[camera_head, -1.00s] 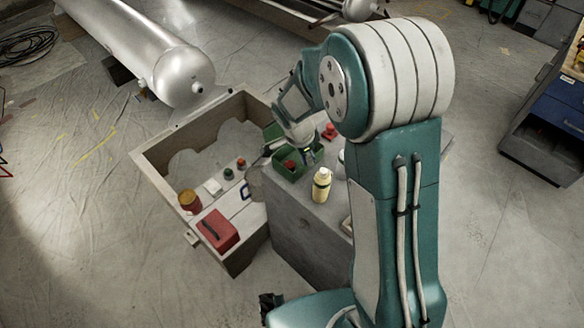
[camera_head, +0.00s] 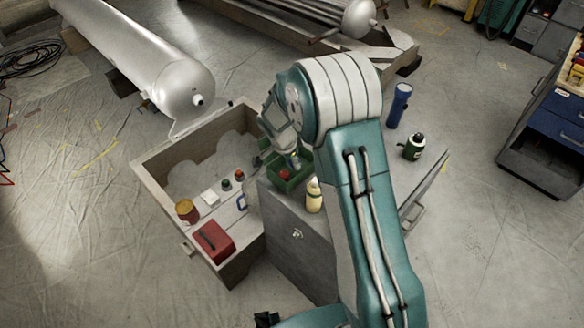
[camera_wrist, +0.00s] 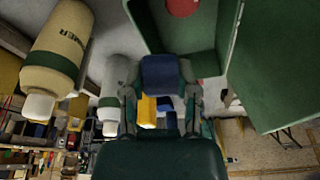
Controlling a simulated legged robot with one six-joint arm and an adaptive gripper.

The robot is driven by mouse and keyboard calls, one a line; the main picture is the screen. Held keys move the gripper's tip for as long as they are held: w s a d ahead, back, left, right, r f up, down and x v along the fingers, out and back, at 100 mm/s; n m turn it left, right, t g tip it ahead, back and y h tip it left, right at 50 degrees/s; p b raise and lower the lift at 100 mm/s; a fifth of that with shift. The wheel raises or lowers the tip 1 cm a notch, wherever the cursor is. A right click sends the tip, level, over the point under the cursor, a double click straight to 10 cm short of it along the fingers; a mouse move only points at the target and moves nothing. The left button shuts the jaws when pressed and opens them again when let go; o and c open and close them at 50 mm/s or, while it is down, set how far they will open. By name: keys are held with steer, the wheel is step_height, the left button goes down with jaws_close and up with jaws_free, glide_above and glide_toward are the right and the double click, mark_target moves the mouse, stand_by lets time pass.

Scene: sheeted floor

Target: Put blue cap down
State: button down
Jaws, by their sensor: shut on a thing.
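My gripper (camera_wrist: 160,98) is shut on a blue cap (camera_wrist: 162,74), which sits between the two fingers in the wrist view. In the head view my gripper (camera_head: 293,160) is at the green box (camera_head: 291,185) on top of the grey cabinet (camera_head: 285,235); the cap cannot be made out there. In the wrist view the green box (camera_wrist: 220,40) is open just beyond and to the right of the cap, with a red object (camera_wrist: 183,7) inside. I cannot tell whether the cap touches the box.
A cream bottle (camera_head: 314,197) stands on the cabinet beside the box. A wooden crate (camera_head: 160,165) at left holds a red case (camera_head: 213,242), a brown jar (camera_head: 187,211) and small items.

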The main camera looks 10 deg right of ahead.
glide_above(294, 172)
steer(key=f, duration=0.4)
steer(key=shift+s+a+f, duration=0.25)
steer(key=shift+a+f, duration=0.1)
steer(key=shift+a, duration=0.05)
step_height(294, 172, down, 3)
steer(key=shift+w+f, duration=0.15)
steer(key=shift+f, duration=0.05)
steer(key=shift+c, duration=1.9)
jaws_free()
